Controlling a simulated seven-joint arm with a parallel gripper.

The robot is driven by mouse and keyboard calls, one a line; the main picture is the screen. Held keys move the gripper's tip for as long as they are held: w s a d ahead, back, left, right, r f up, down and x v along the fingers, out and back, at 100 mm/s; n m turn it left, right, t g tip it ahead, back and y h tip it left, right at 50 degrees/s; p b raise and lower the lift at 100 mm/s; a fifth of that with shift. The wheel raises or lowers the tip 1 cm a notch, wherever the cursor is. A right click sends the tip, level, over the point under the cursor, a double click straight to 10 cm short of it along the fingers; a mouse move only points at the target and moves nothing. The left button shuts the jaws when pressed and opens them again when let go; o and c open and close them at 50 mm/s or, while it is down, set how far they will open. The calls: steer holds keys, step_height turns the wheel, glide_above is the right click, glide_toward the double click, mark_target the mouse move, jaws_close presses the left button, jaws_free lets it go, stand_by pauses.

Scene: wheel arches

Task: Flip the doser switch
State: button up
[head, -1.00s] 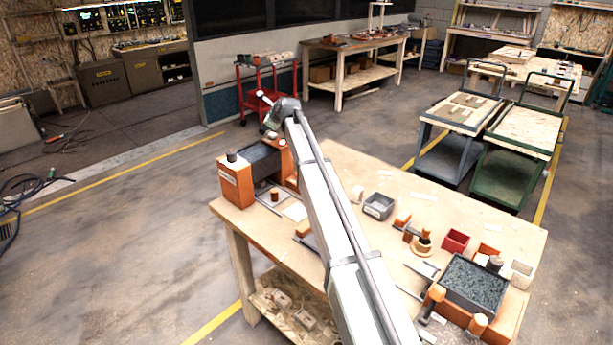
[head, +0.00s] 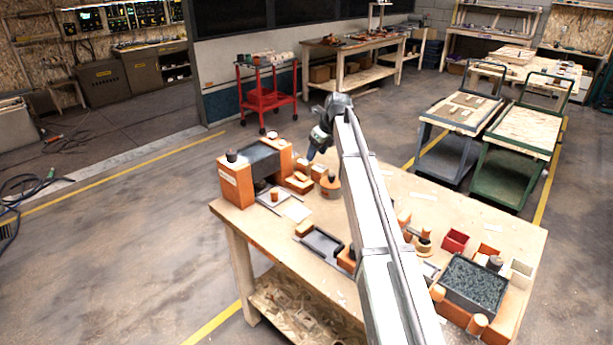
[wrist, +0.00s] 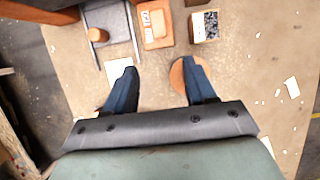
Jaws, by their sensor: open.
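A doser-like orange unit with a dark trough (head: 262,160) stands at the table's left end. In front of it a grey track carries a small orange knob (head: 274,196); the knob also shows at top left in the wrist view (wrist: 98,35). I cannot tell which part is the doser switch. My gripper (wrist: 159,72) is open and empty, pointing down above the table, its blue fingers apart. It shows in the head view (head: 311,154) right of the orange unit. A round orange piece (wrist: 177,77) is partly hidden by the right finger.
An orange tray with a label (wrist: 156,40) and a small granule-filled box (wrist: 203,26) lie ahead of the fingers. A bin of dark granules (head: 475,282) stands at the table's right end. Bare tabletop (wrist: 255,80) lies to the right in the wrist view.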

mark_target(305, 178)
steer(key=x, duration=1.3)
steer(key=shift+w+a+f, duration=0.1)
steer(key=shift+f, duration=0.05)
